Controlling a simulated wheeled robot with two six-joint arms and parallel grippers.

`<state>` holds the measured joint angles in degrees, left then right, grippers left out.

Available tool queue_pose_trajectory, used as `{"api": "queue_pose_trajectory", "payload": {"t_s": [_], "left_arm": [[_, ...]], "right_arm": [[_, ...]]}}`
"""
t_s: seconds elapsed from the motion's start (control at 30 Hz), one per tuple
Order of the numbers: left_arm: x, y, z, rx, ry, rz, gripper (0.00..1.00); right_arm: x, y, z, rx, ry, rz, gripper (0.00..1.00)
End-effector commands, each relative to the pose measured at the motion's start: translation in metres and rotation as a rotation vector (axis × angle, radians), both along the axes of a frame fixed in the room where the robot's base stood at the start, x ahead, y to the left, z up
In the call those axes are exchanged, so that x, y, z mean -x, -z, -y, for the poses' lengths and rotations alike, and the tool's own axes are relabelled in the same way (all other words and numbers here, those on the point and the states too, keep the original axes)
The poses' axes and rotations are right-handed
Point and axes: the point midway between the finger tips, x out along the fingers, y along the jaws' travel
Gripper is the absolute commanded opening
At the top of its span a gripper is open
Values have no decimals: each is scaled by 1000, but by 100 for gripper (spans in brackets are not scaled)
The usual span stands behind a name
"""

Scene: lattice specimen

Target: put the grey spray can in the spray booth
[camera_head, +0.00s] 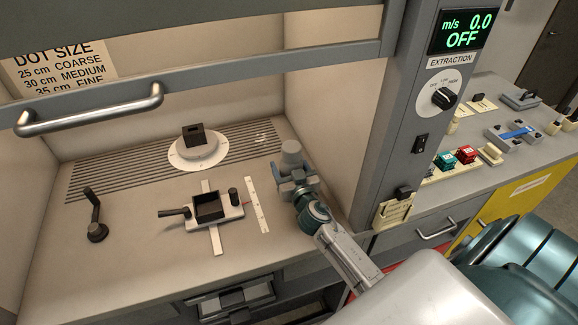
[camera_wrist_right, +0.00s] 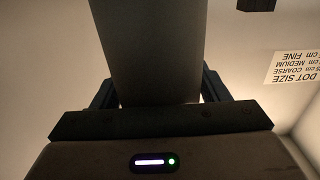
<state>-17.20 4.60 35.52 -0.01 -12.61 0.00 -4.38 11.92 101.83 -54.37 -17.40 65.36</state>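The grey spray can (camera_head: 291,153) is inside the spray booth, at the right of its floor (camera_head: 130,255). My right gripper (camera_head: 297,182) reaches in from the lower right with its fingers on either side of the can. In the right wrist view, the grey can (camera_wrist_right: 150,50) fills the space between the two dark fingers, and the gripper looks shut on it. The can's lower part is hidden by the gripper, so I cannot tell whether it touches the booth floor. My left gripper is not in view.
A round white turntable (camera_head: 200,154) with a dark block stands at the back. A dark square holder (camera_head: 210,207) sits mid-floor, beside a white ruler (camera_head: 257,204). A crank (camera_head: 95,215) is at left. The raised sash handle (camera_head: 90,112) crosses the upper left. The booth's right post (camera_head: 402,120) is near my arm.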

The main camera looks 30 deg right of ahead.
Motion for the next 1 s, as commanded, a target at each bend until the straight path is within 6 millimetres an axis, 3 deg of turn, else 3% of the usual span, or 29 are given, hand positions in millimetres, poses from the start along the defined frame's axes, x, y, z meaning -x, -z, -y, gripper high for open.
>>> {"api": "queue_pose_trajectory", "payload": {"t_s": [0.43,0.67,1.0], "left_arm": [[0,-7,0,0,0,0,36],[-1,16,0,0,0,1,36],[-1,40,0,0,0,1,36]], "right_arm": [[0,-6,0,1,0,0,81],[42,3,-10,1,-1,-2,81],[104,1,-25,0,0,-1,81]]}}
